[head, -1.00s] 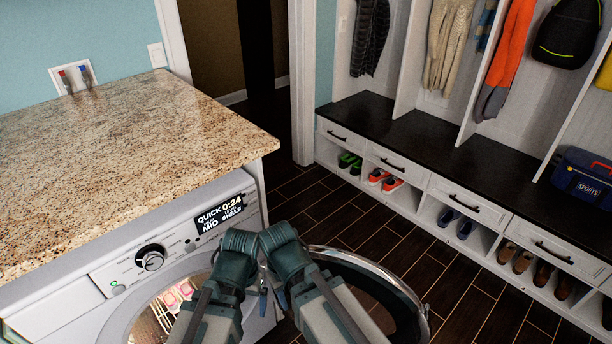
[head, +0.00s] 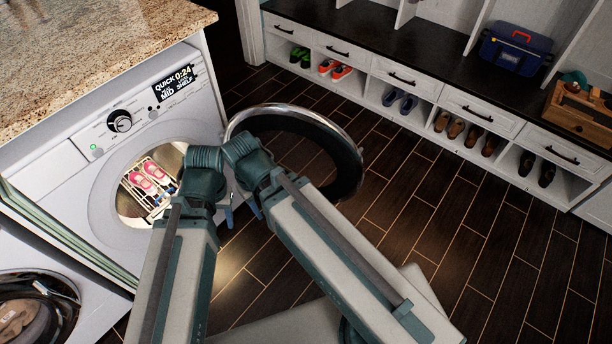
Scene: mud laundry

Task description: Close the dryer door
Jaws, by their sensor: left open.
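The dryer (head: 84,172) is the white machine on the left, under the counter, with a lit display and a round opening. Its round door (head: 346,165), chrome-rimmed with a dark middle, stands open, swung out to the right of the opening. My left gripper (head: 231,210) is open, between the opening and the door, mostly hidden behind my wrists. My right gripper (head: 256,208) is close beside it, in front of the door's left part; its jaws are too hidden to read. I cannot tell whether either touches the door.
Pink-and-white shoes (head: 148,178) sit on a rack (head: 158,203) inside the dryer. Another front-loading machine (head: 84,290) stands at lower left. A granite counter (head: 90,45) is above. A bench with shoe cubbies (head: 455,100) runs along the back. The dark floor (head: 420,225) right of the door is clear.

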